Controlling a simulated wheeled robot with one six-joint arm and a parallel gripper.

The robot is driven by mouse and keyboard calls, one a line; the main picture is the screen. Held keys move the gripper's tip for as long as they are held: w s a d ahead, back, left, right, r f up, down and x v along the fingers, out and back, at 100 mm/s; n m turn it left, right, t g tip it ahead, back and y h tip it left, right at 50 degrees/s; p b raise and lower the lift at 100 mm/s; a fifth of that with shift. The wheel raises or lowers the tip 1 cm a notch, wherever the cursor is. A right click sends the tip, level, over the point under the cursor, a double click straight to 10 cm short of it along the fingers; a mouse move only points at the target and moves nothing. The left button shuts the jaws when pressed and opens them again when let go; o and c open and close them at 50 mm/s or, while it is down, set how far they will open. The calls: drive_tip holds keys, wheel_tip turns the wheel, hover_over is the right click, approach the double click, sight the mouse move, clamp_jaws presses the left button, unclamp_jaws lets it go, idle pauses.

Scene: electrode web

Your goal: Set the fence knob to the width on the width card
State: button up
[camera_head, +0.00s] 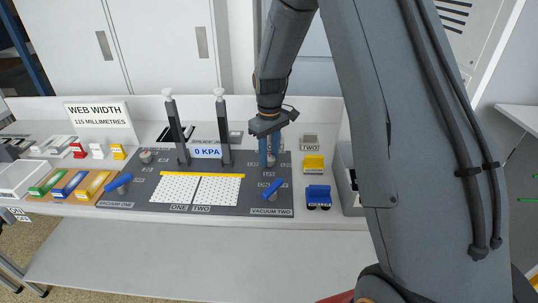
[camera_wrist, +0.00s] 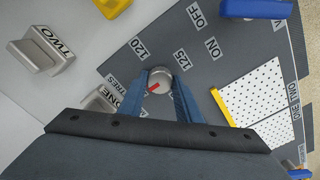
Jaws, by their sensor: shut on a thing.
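The width card (camera_head: 97,114) stands at the back left in the head view and reads WEB WIDTH 115 MILLIMETRES. The fence knob (camera_wrist: 160,76) is a round grey knob with a red pointer mark, set on the dark panel. My gripper (camera_head: 269,160) points down over the panel's right part, its blue fingers on either side of the knob and shut on it. In the wrist view the red mark points down and left. The 120 label (camera_wrist: 139,46) and 125 label (camera_wrist: 182,60) show above the knob; labels below it are partly hidden by my gripper.
A blue VACUUM TWO lever (camera_head: 272,190) is in front of my gripper. White perforated plates (camera_head: 190,190) with a yellow bar (camera_head: 203,175) lie to the left. Two dark posts (camera_head: 223,130) flank the 0 KPA display (camera_head: 207,152). Yellow (camera_head: 314,164) and blue (camera_head: 318,194) blocks are at right.

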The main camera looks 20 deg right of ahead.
sight(269, 157)
drive_tip(key=shift+w+r, duration=0.1)
drive_tip(key=shift+w, duration=0.05)
drive_tip(key=o, duration=1.1)
wheel_tip(269, 157, up, 8)
drive_tip(key=shift+f+b, duration=0.15)
drive_tip(key=shift+b, duration=0.85)
drive_tip(key=s+m, duration=0.2)
drive_tip(key=s, duration=0.6)
drive_tip(key=s+f+m, duration=0.1)
drive_tip(key=s, duration=0.8)
drive_tip(key=s+f+m+t, duration=0.1)
drive_tip(key=s+m, duration=0.1)
drive_tip(key=s, duration=0.6)
drive_tip(key=shift+s+a+f+m, duration=0.25)
drive_tip(key=shift+s+m, duration=0.05)
drive_tip(key=shift+s, duration=0.1)
